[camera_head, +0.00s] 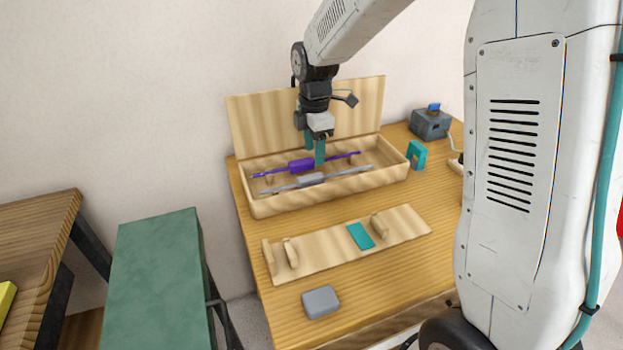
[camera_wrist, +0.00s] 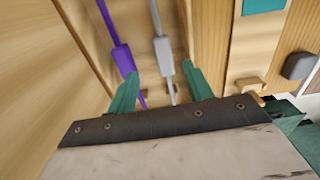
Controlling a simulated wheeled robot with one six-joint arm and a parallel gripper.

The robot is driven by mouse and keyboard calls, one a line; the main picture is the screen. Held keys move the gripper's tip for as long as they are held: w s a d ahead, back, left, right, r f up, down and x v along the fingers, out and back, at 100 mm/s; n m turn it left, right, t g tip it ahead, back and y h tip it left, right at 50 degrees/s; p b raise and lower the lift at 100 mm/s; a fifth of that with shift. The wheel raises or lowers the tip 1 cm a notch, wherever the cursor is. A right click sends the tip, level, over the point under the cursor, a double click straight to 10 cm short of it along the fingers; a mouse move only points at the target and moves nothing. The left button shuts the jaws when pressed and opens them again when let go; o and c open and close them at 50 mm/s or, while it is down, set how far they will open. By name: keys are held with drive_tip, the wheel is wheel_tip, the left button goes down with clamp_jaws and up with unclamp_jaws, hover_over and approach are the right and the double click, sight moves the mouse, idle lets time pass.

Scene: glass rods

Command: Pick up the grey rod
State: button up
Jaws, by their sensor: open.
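The grey rod (camera_head: 312,180) with its thicker grey middle lies in the open wooden box (camera_head: 262,208), along its near side. The purple rod (camera_head: 301,165) lies behind it, roughly parallel. My gripper (camera_head: 315,150) has green fingers and points down over the box, near the purple rod's thick middle. In the wrist view my gripper (camera_wrist: 161,90) is open and empty. There the grey rod (camera_wrist: 163,50) runs between the two fingers, and the purple rod (camera_wrist: 122,58) passes behind the left finger. I cannot tell the exact height of the fingertips above the rods.
The box's raised lid (camera_head: 358,105) stands behind my gripper. In front of the box lies a wooden rack board (camera_head: 325,245) with upright supports and a teal patch (camera_head: 361,236). A grey block (camera_head: 321,302), a teal bracket (camera_head: 417,154) and a dark device (camera_head: 430,124) are on the table.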

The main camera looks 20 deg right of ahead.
sight(318, 175)
drive_tip(key=f, duration=0.5)
drive_tip(key=d+f, duration=0.1)
drive_tip(key=f, duration=0.1)
drive_tip(key=shift+s+f, duration=0.15)
drive_tip(key=shift+s, duration=0.1)
drive_tip(key=c, duration=1.1)
